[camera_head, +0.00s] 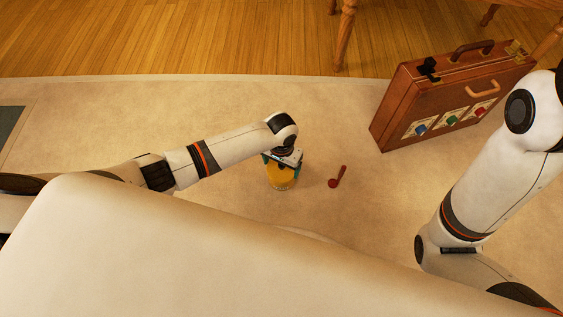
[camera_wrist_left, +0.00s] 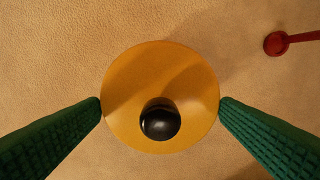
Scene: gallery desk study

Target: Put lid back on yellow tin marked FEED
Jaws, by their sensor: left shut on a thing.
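The yellow tin (camera_head: 281,181) stands upright on the pale rug, below my left gripper (camera_head: 282,160). Faint marks show low on its side, too small to read. In the left wrist view the round yellow lid (camera_wrist_left: 135,75) with a black knob (camera_wrist_left: 160,120) lies between the green fingers of my left gripper (camera_wrist_left: 160,104). The fingertips touch its rim on both sides. The lid is over the tin and hides its opening. I cannot tell whether the lid is fully seated. My right gripper is out of view.
A red scoop-like thing (camera_head: 337,178) lies on the rug right of the tin; it also shows in the left wrist view (camera_wrist_left: 277,43). A brown case (camera_head: 400,95) with coloured knobs stands at the back right. Wooden furniture legs (camera_head: 344,35) stand behind. The rug (camera_head: 230,110) is otherwise clear around the tin.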

